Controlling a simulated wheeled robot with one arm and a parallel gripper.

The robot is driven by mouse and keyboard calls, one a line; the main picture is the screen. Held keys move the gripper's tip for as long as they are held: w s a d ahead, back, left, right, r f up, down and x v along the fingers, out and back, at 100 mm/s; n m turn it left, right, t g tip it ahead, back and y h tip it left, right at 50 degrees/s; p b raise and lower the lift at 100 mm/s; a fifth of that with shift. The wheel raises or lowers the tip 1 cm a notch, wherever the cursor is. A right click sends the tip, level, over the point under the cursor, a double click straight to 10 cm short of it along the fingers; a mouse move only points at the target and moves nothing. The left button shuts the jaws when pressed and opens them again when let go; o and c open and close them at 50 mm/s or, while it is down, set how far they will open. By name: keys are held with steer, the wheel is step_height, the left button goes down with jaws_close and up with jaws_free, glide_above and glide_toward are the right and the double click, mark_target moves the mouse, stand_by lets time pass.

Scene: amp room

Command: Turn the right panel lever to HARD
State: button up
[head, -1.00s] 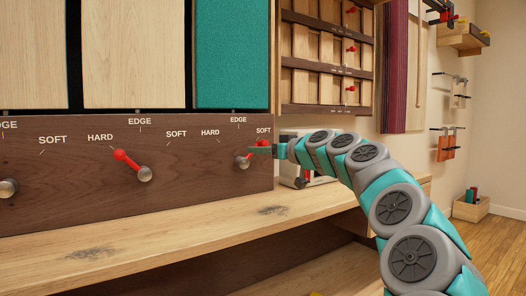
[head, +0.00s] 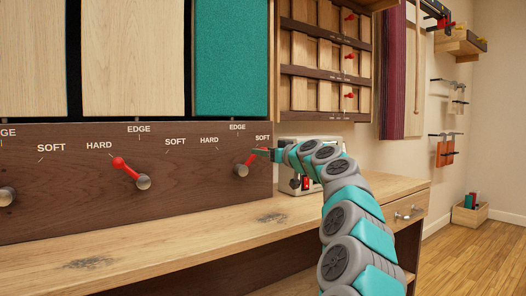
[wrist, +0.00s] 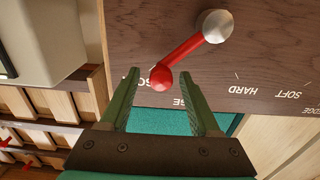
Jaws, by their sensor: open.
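The right panel lever (head: 250,161) is a red handle on a silver pivot on the dark wood panel. It leans up and right, toward the SOFT label below the teal panel; its HARD label is to the left. My gripper (head: 271,154) is at the lever's upper end. In the wrist view the open green fingers (wrist: 158,84) stand on either side of the red knob of the lever (wrist: 186,55), with gaps visible. I cannot tell whether either finger touches it.
A middle lever (head: 130,171) points toward HARD on the same panel (head: 70,205). A wooden counter (head: 180,222) runs below. A white device (head: 297,181) with a red switch stands behind my gripper. Open floor (head: 465,250) lies to the right.

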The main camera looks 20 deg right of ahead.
steer(key=shift+w+a, duration=0.25)
steer(key=shift+w, duration=0.4)
jaws_close()
steer(key=shift+d+f, duration=0.1)
steer(key=shift+f, duration=0.05)
stand_by(1.0)
